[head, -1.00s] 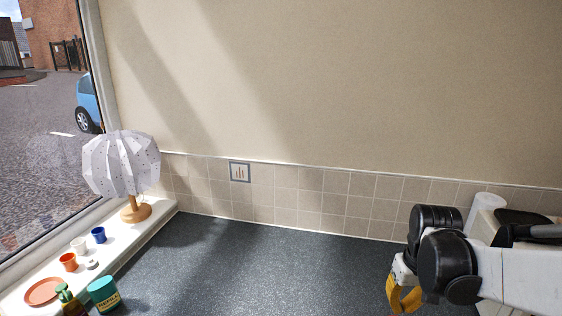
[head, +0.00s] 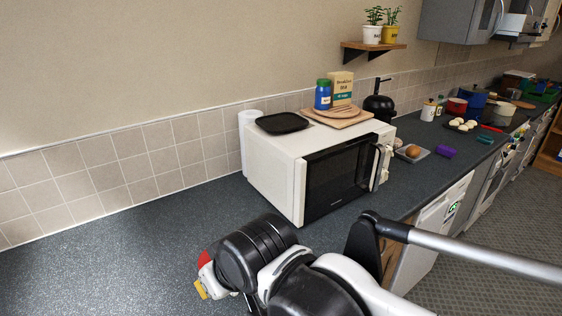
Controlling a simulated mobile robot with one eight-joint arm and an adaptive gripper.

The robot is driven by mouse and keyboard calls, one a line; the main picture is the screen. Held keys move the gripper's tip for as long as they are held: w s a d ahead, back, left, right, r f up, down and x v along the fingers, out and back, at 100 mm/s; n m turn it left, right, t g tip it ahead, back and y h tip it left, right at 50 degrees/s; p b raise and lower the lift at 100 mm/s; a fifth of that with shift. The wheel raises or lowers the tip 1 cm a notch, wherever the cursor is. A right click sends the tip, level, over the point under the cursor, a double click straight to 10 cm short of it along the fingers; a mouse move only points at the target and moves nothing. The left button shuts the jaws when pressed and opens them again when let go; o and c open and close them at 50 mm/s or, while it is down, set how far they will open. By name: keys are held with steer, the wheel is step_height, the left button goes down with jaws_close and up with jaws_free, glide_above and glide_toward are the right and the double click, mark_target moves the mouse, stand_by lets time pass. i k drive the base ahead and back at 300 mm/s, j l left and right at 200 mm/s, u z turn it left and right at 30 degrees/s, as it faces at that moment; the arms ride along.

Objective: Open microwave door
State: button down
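A white microwave (head: 276,165) stands on the dark counter, its black door (head: 338,180) facing the lower right. The door looks shut. My arm reaches across the bottom of the head view, in front of and left of the microwave. My gripper (head: 201,290) shows only in part, as a bit of yellow at the end of the arm, apart from the microwave. Its fingers are mostly hidden behind my arm, so I cannot tell whether it is open or shut.
On the microwave are a black tray (head: 282,123), a wooden board (head: 350,117), a blue jar (head: 323,95) and a box (head: 342,87). A paper roll (head: 247,121) stands behind it. A small tray with food (head: 411,152) lies to the right. The counter (head: 110,245) at left is clear.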

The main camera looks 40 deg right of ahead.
mark_target(325, 180)
steer(key=z, duration=1.7)
steer(key=i+l+z, duration=0.1)
steer(key=l, duration=0.2)
steer(key=i+l+z, duration=0.1)
steer(key=l, duration=0.25)
steer(key=i+l+z, duration=0.15)
steer(key=i+l, duration=0.05)
steer(key=l, duration=0.1)
